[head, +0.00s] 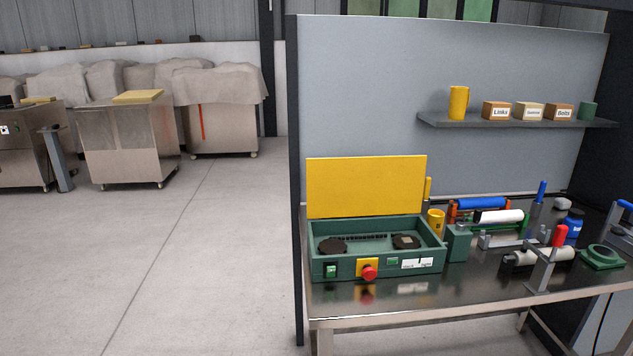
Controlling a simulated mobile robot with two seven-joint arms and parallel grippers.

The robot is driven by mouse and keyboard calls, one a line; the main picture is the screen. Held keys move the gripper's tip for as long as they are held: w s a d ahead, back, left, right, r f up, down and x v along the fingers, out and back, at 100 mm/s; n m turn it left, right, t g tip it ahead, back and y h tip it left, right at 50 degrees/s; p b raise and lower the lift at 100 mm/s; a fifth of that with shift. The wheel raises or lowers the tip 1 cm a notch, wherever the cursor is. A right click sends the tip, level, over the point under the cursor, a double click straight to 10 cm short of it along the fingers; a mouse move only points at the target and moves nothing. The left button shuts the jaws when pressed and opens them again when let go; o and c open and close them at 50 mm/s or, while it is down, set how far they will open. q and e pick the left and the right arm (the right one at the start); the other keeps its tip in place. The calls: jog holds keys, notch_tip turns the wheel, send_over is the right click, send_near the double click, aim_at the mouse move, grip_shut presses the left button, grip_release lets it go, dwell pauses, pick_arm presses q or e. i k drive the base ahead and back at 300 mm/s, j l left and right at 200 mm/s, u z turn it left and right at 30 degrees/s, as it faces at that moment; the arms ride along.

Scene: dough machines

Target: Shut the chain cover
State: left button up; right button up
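The chain cover (366,186) is a flat yellow panel. It stands upright, open, along the back edge of a green machine box (325,267) on the metal workbench. Inside the open box two dark round sprockets and a chain between them show. The box front carries a green switch (331,271), a red button on a yellow plate (368,272) and white labels. Neither of my grippers is in view.
The workbench (400,304) has free room in front of the box. To the right stand a yellow cup (436,221), rollers, a red-handled clamp (559,236) and a green ring (602,257). A shelf (520,121) with labelled boxes hangs above.

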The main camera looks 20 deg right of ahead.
aim_at(367, 186)
jog(key=i+j+u, duration=0.65)
jog(key=i+u, duration=0.15)
jog(key=i, duration=0.2)
jog(key=i+z, duration=0.3)
jog(key=i+j+z, duration=0.2)
jog(key=i+z, duration=0.15)
jog(key=i, duration=0.2)
jog(key=i+j+z, duration=0.3)
jog(key=i+z, duration=0.3)
jog(key=z, duration=0.15)
jog(key=i+j+z, duration=0.15)
jog(key=i+z, duration=0.15)
jog(key=z, duration=0.15)
jog(key=i+j+z, duration=0.25)
jog(key=z, duration=0.2)
jog(key=i+j+z, duration=0.15)
jog(key=z, duration=0.25)
jog(key=j+z, duration=0.3)
jog(key=z, duration=0.15)
jog(key=i+j+z, duration=0.15)
jog(key=j+z, duration=0.25)
jog(key=i+j+z, duration=0.2)
jog(key=z, duration=0.15)
jog(key=i+j+z, duration=0.15)
jog(key=j+z, duration=0.2)
jog(key=i+j+z, duration=0.1)
jog(key=j+z, duration=0.25)
jog(key=i+l, duration=0.05)
jog(key=l, duration=0.05)
